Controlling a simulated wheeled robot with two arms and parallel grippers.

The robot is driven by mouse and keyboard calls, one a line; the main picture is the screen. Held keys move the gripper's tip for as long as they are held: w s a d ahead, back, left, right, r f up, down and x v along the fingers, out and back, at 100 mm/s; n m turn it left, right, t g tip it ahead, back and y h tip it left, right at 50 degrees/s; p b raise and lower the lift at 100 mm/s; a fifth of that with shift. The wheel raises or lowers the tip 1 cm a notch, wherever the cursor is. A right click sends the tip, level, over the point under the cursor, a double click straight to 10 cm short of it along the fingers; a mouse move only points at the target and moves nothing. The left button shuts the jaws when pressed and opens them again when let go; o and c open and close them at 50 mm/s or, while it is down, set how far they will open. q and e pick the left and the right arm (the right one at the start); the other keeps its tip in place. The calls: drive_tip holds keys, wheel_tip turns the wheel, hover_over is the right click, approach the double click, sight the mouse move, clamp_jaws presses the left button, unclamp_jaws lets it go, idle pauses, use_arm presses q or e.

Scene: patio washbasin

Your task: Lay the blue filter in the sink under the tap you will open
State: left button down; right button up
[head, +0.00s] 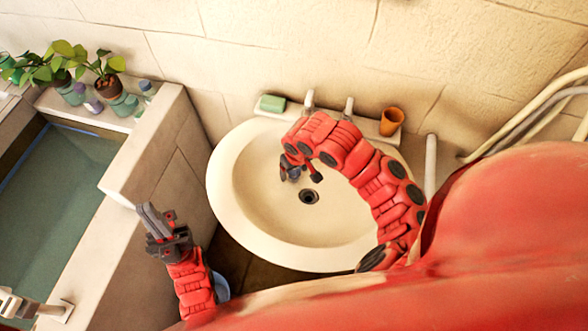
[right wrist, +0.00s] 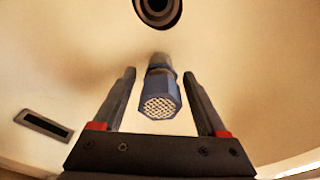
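The blue filter (right wrist: 160,95) is a small faceted piece with a pale mesh end facing the camera in the right wrist view. It lies in the sink (head: 247,190), a cream round basin, left of the drain (head: 309,196). My right gripper (right wrist: 160,73) is low in the basin, its fingers on either side of the filter with a gap at each side. In the head view, my right gripper (head: 291,170) mostly hides the filter. Two taps, the left one (head: 309,98) and the right one (head: 348,106), stand at the back rim. My left gripper (head: 147,212) is left of the sink, apart from it; its fingers look close together.
A green soap bar (head: 272,103) and an orange cup (head: 391,121) stand on the sink's back ledge. A stone wall (head: 165,140) separates the sink from a water tank (head: 60,185) at left. Potted plants (head: 108,84) and small jars stand on the ledge behind.

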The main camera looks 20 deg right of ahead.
drive_tip(key=shift+r, duration=0.15)
drive_tip(key=r, duration=0.5)
drive_tip(key=shift+s, duration=0.3)
drive_tip(key=r, duration=0.2)
drive_tip(key=r+p, duration=0.1)
drive_tip(key=r, duration=0.1)
drive_tip(key=s+r, duration=0.1)
drive_tip(key=r, duration=0.2)
drive_tip(key=shift+s+d, duration=0.1)
drive_tip(key=shift+d, duration=0.05)
drive_tip(key=shift+f, duration=0.1)
